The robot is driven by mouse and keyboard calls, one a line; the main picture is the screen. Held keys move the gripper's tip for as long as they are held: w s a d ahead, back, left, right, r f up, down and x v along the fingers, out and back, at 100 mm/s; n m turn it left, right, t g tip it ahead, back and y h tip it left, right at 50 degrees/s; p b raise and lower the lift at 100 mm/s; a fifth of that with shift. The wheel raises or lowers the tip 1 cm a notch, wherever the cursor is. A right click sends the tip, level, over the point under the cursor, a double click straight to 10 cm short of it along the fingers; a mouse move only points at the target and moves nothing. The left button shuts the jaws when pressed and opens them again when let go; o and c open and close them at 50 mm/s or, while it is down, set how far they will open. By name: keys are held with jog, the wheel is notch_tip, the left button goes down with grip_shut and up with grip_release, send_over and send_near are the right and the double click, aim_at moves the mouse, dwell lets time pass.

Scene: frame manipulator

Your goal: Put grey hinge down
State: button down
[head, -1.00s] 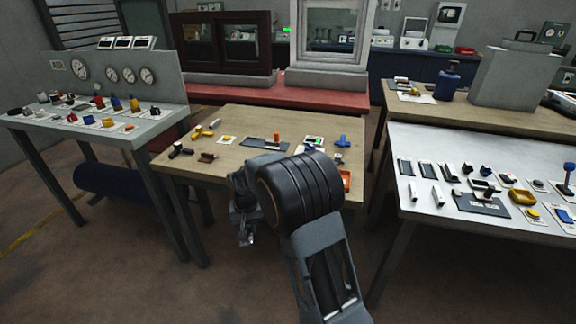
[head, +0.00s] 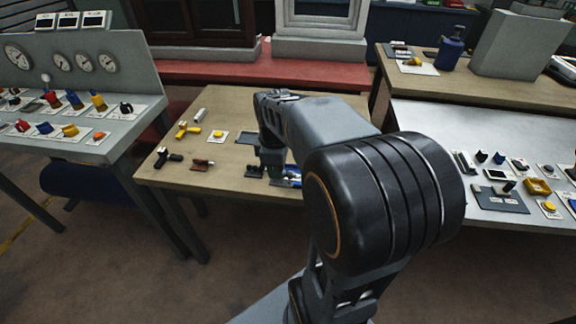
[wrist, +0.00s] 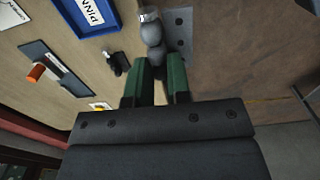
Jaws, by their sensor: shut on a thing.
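My gripper (wrist: 160,75), with two green fingers, is shut on the grey hinge in the wrist view. The hinge shows a grey leaf with dark screw holes (wrist: 178,32) and a rounded knuckle beyond the fingertips. It is close to the edge of the wooden table (wrist: 130,28); whether it touches the top I cannot tell. In the head view my gripper (head: 272,156) is low over the front part of the wooden table (head: 232,105), and my arm hides much of the table's right side. I cannot make out the hinge clearly there.
A blue tray with a label (wrist: 87,14), a small black fitting (wrist: 117,63) and a dark plate with an orange cylinder (wrist: 36,72) lie nearby. On the table's left are a yellow fitting (head: 186,130), a black fitting (head: 168,157) and a brown piece (head: 202,165).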

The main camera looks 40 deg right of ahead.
jog(key=w+d+f, duration=0.2)
jog(key=d+f, duration=0.1)
jog(key=w+d+f, duration=0.2)
jog(key=w+d, duration=0.1)
jog(key=w+d+f, duration=0.3)
jog(key=shift+w+d+f, duration=0.1)
jog(key=shift+d+f, duration=0.2)
jog(key=shift+w+d+f, duration=0.2)
jog(key=shift+d+f, duration=0.05)
jog(key=shift+f, duration=1.7)
jog(key=shift+f, duration=0.1)
jog(key=shift+f, duration=0.15)
jog(key=c, duration=1.3)
grip_release()
jog(key=shift+c, duration=0.2)
